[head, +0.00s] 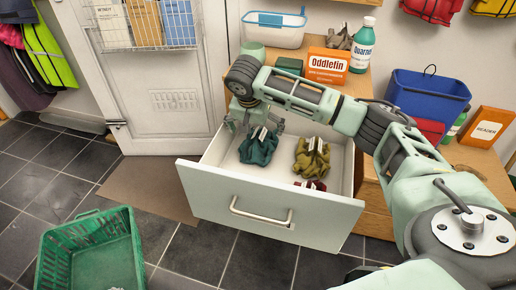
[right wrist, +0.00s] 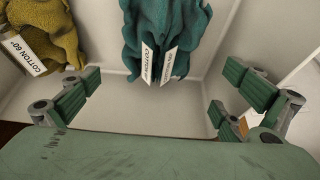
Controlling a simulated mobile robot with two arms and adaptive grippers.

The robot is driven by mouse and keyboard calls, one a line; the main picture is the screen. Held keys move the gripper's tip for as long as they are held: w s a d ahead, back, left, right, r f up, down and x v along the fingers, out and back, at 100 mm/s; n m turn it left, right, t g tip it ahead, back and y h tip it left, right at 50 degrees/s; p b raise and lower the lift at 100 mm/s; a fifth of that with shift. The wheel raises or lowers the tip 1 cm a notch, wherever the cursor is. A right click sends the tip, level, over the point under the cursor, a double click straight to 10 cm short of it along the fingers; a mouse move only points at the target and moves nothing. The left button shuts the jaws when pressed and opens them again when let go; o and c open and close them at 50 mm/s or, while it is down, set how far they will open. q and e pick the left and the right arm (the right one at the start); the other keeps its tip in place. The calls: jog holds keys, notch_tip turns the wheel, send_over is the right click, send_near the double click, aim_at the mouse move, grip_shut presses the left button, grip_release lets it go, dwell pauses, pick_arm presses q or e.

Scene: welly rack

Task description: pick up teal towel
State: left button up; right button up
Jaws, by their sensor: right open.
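The teal towel (head: 258,149) lies crumpled in the open drawer (head: 265,214), left of an olive towel (head: 312,157). My right gripper (head: 254,122) reaches into the back of the drawer, just behind the teal towel. In the right wrist view, the teal towel (right wrist: 165,28) with its white tags is ahead at the top, beyond the spread fingers (right wrist: 155,88). The gripper is open with nothing between its fingers. My left gripper is not in view.
A dark red item (head: 311,185) lies near the drawer's front wall, partly hidden. A green basket (head: 92,250) stands on the floor at left. An orange box (head: 328,66), a teal bottle (head: 362,46) and a blue bin (head: 425,96) stand behind and right of the drawer.

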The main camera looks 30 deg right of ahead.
aim_at(261, 138)
jog(key=shift+x, duration=1.25)
jog(key=x, duration=0.1)
jog(key=b+x, duration=0.2)
jog(key=x, duration=0.1)
jog(key=shift+s+f, duration=0.1)
jog(key=shift+s, duration=0.25)
jog(key=shift+w+d+f, duration=0.1)
jog(key=shift+w+f, duration=0.05)
jog(key=shift+f, duration=0.2)
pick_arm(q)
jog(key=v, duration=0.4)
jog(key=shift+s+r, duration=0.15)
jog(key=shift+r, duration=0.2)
pick_arm(e)
jog(key=shift+r, duration=0.1)
jog(key=c, duration=1.1)
